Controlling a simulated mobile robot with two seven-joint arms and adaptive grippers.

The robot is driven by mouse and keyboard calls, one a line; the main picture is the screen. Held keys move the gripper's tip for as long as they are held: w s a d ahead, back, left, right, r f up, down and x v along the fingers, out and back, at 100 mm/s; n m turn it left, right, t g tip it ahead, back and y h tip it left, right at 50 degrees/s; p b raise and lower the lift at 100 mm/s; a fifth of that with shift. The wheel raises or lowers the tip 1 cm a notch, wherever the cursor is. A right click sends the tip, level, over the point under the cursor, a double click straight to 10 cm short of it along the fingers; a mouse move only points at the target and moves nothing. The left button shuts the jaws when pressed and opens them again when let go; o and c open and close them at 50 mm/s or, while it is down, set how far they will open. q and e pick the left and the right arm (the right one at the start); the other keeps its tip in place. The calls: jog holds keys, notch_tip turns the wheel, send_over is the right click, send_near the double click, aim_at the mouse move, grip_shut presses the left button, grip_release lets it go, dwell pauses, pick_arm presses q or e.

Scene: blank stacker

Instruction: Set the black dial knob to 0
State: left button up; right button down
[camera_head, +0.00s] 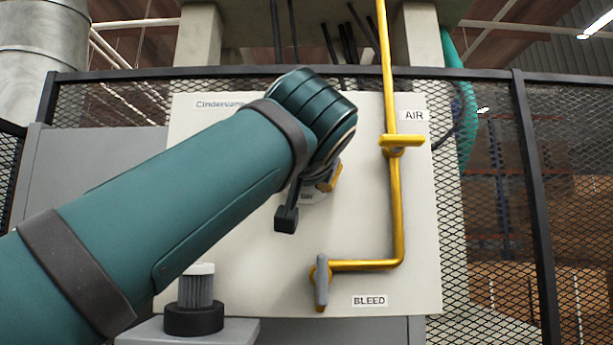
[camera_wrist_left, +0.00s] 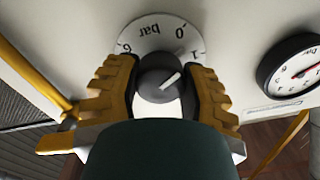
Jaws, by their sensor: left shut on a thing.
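The black dial knob (camera_wrist_left: 158,88) sits on a round white dial plate (camera_wrist_left: 147,31) marked "bar", with 6, 0 and 1 readable. Its white pointer line aims up and right in the left wrist view, roughly toward the 1 and off the 0. My left gripper (camera_wrist_left: 160,74) is shut on the knob, one yellow-and-black finger on each side. In the head view my left gripper (camera_head: 325,182) is at the panel, mostly behind my wrist, and the knob is hidden there. The lower part of the dial is covered in the wrist view.
The dial is on a pale panel (camera_head: 230,275). A black-rimmed gauge (camera_wrist_left: 291,68) is beside it. A yellow pipe (camera_head: 396,210) runs down the right, with a yellow AIR handle (camera_head: 403,140) and a grey BLEED handle (camera_head: 322,282). A black-based, grey-topped object (camera_head: 194,315) stands below my arm.

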pick_arm(q)
jog(key=shift+a+r+n+b, duration=0.1)
jog(key=shift+r+n+b, duration=0.05)
jog(key=shift+n, duration=0.5)
jog(key=shift+a+r+n+b, duration=0.1)
jog(key=shift+n+b, duration=0.05)
jog(key=shift+n, duration=0.5)
jog(key=o, duration=1)
jog(key=shift+o, duration=1.1)
jog(key=shift+w+d, duration=0.1)
jog(key=shift+f, duration=0.1)
